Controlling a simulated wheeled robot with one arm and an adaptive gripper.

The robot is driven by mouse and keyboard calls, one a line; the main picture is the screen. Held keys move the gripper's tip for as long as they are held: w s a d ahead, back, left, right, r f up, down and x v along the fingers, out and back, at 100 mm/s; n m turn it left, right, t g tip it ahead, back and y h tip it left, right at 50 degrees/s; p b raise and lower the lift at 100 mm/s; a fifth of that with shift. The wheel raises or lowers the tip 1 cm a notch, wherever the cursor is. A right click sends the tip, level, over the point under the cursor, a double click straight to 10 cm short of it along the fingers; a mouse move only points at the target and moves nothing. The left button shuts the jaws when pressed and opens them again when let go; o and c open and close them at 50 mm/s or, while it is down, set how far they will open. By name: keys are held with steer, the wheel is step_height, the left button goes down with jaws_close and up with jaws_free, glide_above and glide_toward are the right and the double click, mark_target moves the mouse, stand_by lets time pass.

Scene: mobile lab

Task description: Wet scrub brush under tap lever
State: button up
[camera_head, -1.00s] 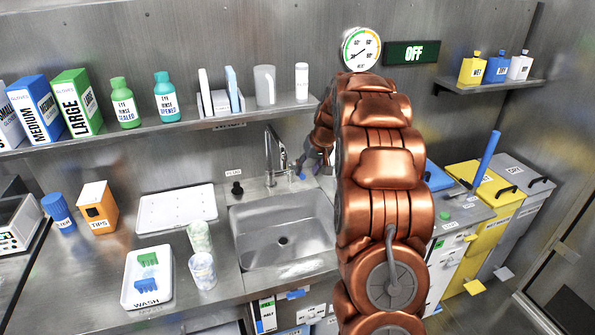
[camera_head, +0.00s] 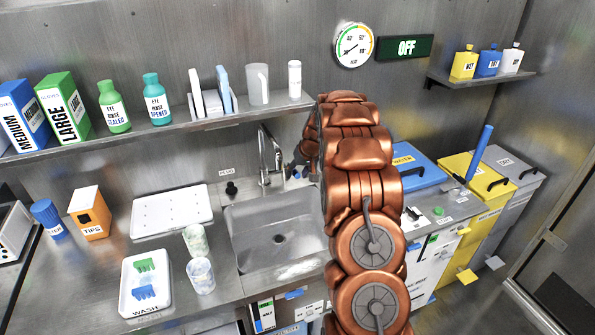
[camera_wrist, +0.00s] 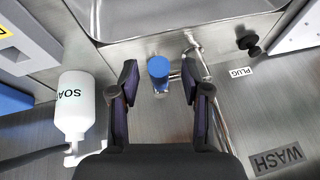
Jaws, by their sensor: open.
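The steel tap (camera_head: 265,155) stands behind the sink (camera_head: 270,225) in the head view. In the wrist view its blue-capped lever (camera_wrist: 158,68) sits between the fingertips of my open gripper (camera_wrist: 160,78), with a gap on each side; I cannot tell whether anything touches. The tap's curved pipe (camera_wrist: 205,75) shows beside the right finger. In the head view my arm hides most of the gripper. A green brush-like piece (camera_head: 145,266) and a blue one (camera_head: 144,292) lie in the white WASH tray (camera_head: 160,308), left of the sink. No brush shows under the tap.
A white soap bottle (camera_wrist: 73,105) stands close left of my gripper in the wrist view. A black plug (camera_wrist: 248,43) lies on the other side. A shelf (camera_head: 150,132) runs above. The sign (camera_head: 405,47) reads OFF.

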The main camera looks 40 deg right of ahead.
steer(key=shift+w+f, duration=0.15)
steer(key=shift+f, duration=0.15)
jaws_close()
stand_by(0.3)
